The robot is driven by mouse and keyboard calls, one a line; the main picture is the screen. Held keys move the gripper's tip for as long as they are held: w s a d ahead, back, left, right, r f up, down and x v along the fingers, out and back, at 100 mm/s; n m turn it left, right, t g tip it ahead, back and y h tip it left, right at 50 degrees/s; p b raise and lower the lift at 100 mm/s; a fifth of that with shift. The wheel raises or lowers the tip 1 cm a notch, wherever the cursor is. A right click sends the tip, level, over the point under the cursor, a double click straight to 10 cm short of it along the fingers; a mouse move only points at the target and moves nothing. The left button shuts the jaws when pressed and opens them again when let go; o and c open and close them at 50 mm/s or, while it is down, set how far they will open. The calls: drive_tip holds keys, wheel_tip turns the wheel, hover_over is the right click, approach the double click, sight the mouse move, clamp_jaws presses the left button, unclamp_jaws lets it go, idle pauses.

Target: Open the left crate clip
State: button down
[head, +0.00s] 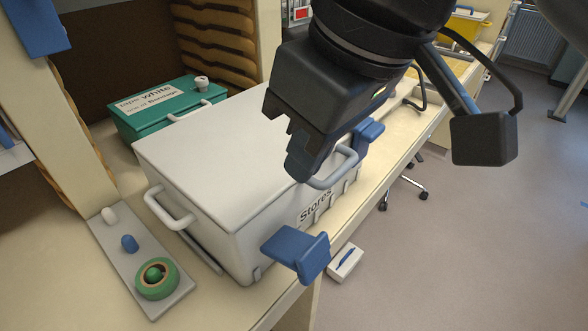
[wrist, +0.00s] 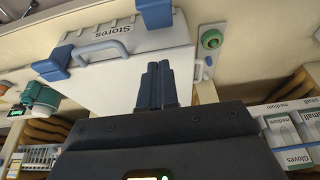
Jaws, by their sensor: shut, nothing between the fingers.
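The white crate (head: 205,150) marked Stores stands on the counter, with its lid down. Its left clip (head: 297,252) is blue and juts outward from the front face near the left corner; it also shows at the top of the wrist view (wrist: 155,12). The blue right clip (head: 369,132) is at the other end of the front, partly behind my gripper in the head view, and is clear in the wrist view (wrist: 52,66). My gripper (head: 304,166) is shut and empty, its fingers together. It is above the crate's front side, apart from the left clip.
A grey front handle (head: 335,172) lies between the clips, and a side handle (head: 168,208) is at the left. A grey strip with a green tape roll (head: 157,278) lies left of the crate. A green box (head: 165,105) stands behind. Open floor (head: 470,240) lies right.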

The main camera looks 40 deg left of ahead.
drive_tip(key=v, duration=0.2)
drive_tip(key=d+v, duration=0.1)
drive_tip(key=v, duration=0.1)
drive_tip(key=shift+s+d+r, duration=0.1)
drive_tip(key=shift+r, duration=0.1)
idle(0.3)
